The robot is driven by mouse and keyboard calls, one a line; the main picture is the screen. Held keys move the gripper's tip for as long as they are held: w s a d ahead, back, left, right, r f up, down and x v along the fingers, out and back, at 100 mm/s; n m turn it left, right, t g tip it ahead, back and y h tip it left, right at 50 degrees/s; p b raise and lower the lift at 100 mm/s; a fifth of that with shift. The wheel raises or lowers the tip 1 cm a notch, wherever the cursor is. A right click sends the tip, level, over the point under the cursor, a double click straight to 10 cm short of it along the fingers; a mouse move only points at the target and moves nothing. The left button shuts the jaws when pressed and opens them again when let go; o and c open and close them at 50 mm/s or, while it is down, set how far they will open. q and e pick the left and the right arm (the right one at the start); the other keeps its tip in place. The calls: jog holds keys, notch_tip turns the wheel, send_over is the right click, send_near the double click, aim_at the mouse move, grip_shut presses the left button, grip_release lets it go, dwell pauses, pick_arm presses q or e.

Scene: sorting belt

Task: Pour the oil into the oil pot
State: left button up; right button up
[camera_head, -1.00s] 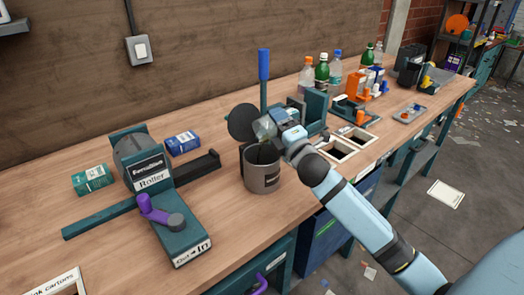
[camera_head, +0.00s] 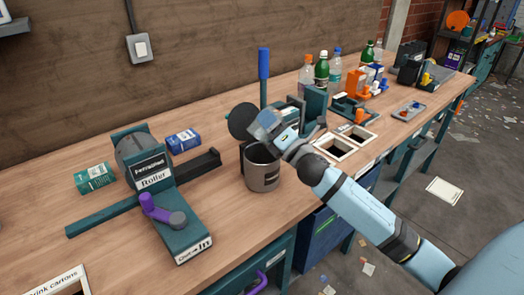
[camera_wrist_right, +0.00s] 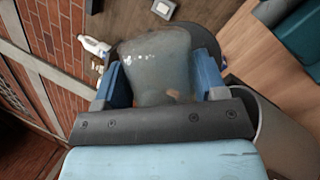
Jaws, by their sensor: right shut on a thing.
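The oil pot (camera_head: 263,174) is a grey metal pot with a dark label, standing on the workbench. A dark round disc (camera_head: 240,121), apparently its raised lid, is behind its mouth. My right gripper (camera_head: 266,124) is above the pot's mouth and hides part of it. In the right wrist view it is shut on a translucent greyish cup (camera_wrist_right: 158,62), held between blue fingers. The pot's grey wall (camera_wrist_right: 285,140) shows at lower right there. In the head view the cup is mostly hidden, and I cannot tell whether oil is flowing. My left gripper is not in view.
A teal roller device (camera_head: 150,178) with a purple crank stands to the left, near green (camera_head: 95,178) and blue (camera_head: 184,141) cartons. Several bottles (camera_head: 321,69) stand behind right. Bench openings with pale frames (camera_head: 346,145) lie right of the pot. A blue-handled lever (camera_head: 264,65) rises behind.

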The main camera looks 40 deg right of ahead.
jog(key=shift+a+f+n+y, duration=0.2)
jog(key=shift+f+n+y, duration=0.1)
jog(key=shift+f+n, duration=0.15)
jog(key=shift+a+r+n, duration=0.15)
jog(key=shift+a+n, duration=0.1)
jog(key=shift+n, duration=0.5)
jog(key=shift+a+r+n+y+p, duration=0.1)
jog(key=shift+a+n+y+p, duration=0.2)
jog(key=shift+n+y+p, duration=0.45)
jog(key=shift+n, duration=0.25)
jog(key=shift+s+b, duration=0.1)
jog(key=shift+b, duration=0.25)
jog(key=m, duration=0.1)
jog(key=d+f+m+h+b, duration=0.1)
jog(key=m, duration=0.1)
jog(key=shift+h, duration=0.25)
jog(key=shift+d+r+m+h+p, duration=0.15)
jog(key=shift+d+r+m+p, duration=0.15)
jog(key=shift+r+m, duration=0.3)
jog(key=shift+d+r+m+h+p, duration=0.2)
jog(key=shift+r+m+p, duration=0.15)
jog(key=shift+r+m, duration=0.25)
jog(key=shift+f, duration=0.2)
